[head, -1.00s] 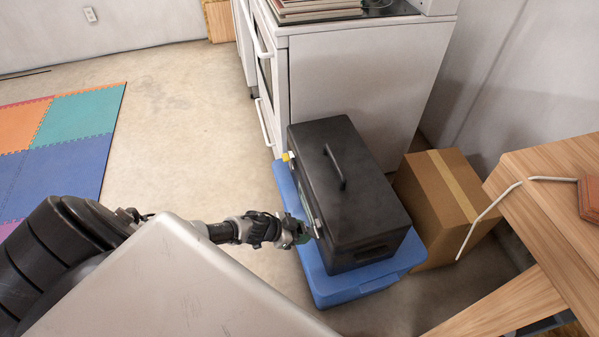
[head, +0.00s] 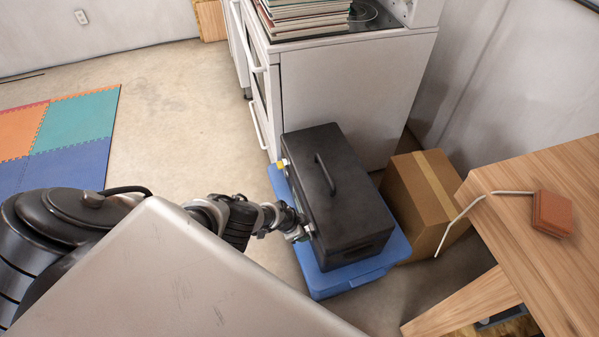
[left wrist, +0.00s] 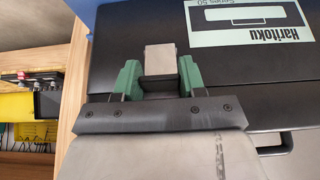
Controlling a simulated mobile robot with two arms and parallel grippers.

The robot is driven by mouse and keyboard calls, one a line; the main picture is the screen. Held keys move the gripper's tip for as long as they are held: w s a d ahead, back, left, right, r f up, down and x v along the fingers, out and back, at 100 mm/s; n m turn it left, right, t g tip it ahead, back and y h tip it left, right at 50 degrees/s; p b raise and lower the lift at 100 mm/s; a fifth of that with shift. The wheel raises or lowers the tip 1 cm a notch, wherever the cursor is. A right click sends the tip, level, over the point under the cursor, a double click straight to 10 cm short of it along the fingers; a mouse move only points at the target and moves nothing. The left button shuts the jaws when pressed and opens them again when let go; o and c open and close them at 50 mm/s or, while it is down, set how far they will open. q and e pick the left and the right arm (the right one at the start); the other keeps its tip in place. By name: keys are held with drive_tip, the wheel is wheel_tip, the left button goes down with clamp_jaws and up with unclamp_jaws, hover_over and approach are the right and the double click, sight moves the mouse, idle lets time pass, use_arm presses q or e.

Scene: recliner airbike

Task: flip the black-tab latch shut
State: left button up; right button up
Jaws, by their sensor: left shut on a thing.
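The black toolbox (head: 345,195) lies on a blue bin lid. Its side with the lid seam and a pale "Haritoku" label (left wrist: 250,20) shows in the left wrist view. The black-tab latch shows there as a grey plate (left wrist: 160,56) with a black tab (left wrist: 158,84). My left gripper (left wrist: 158,66) has its green fingers on either side of the latch, shut on it. In the head view my left gripper (head: 300,233) is at the toolbox's near left side, where the latch is hidden. A second latch, with a yellow tab (head: 281,162), is at the far corner. My right gripper is out of view.
The blue bin (head: 345,280) is under the toolbox. A white stove (head: 345,95) stands behind. A cardboard box (head: 410,205) and a wooden table (head: 520,220) are on the right. Bare floor (head: 185,120) is free on the left.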

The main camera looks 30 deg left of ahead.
use_arm(q)
drive_tip(key=shift+d, duration=0.25)
idle(0.3)
drive_tip(key=o, duration=0.9)
drive_tip(key=shift+a+r, duration=0.1)
drive_tip(key=shift+r, duration=0.05)
drive_tip(key=p+v, duration=1)
drive_tip(key=p, duration=0.1)
drive_tip(key=shift+r+p, duration=0.3)
drive_tip(key=shift+r, duration=0.15)
drive_tip(key=shift+f, duration=0.1)
